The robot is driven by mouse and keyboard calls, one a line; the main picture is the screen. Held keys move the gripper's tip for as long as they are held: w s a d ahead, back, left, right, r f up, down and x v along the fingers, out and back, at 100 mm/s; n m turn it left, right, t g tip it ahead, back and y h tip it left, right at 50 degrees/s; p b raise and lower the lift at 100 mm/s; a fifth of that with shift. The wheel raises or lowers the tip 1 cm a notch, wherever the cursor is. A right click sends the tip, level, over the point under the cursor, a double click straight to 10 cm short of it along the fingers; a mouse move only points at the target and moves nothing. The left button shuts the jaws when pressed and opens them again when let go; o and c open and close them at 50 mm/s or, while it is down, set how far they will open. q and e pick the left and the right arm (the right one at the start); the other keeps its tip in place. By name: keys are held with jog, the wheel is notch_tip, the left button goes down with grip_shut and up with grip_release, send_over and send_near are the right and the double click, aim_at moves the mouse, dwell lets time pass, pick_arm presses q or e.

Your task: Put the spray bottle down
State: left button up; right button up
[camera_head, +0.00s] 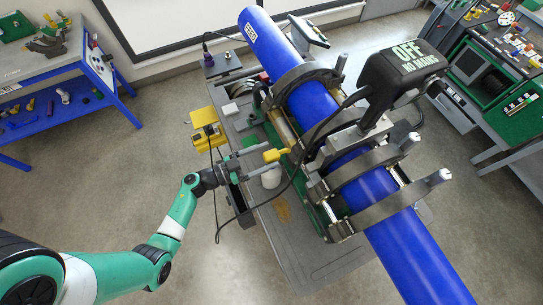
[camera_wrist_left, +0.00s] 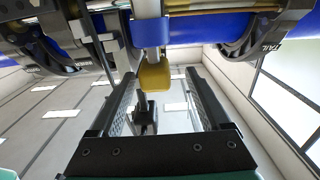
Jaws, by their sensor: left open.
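A small white rounded body (camera_head: 270,178), which looks like the spray bottle, stands on the grey cart beside the blue pipe. A yellow head-like part (camera_head: 275,155) shows just above it; I cannot tell for certain that the two are joined. My left gripper (camera_head: 262,162) is open, its fingers reaching toward these from the left. In the left wrist view, a yellow end piece (camera_wrist_left: 155,75) with a blue collar (camera_wrist_left: 150,33) lies beyond and between the open fingers of the left gripper (camera_wrist_left: 152,85). No contact with the fingers shows. My right gripper is out of view.
The blue pipe (camera_head: 309,103) lies in dark clamps across the cart (camera_head: 325,262). A black box marked OFF (camera_head: 400,72) stands over it. A yellow box (camera_head: 205,118) with a hanging cable is near my left wrist. The cart's front corner is clear.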

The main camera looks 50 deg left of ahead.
aim_at(276, 153)
pick_arm(q)
jog(key=x, duration=0.3)
jog(key=b+x, duration=0.1)
jog(key=x, duration=0.1)
jog(key=shift+d+r, duration=0.15)
jog(key=shift+d, duration=0.15)
grip_shut()
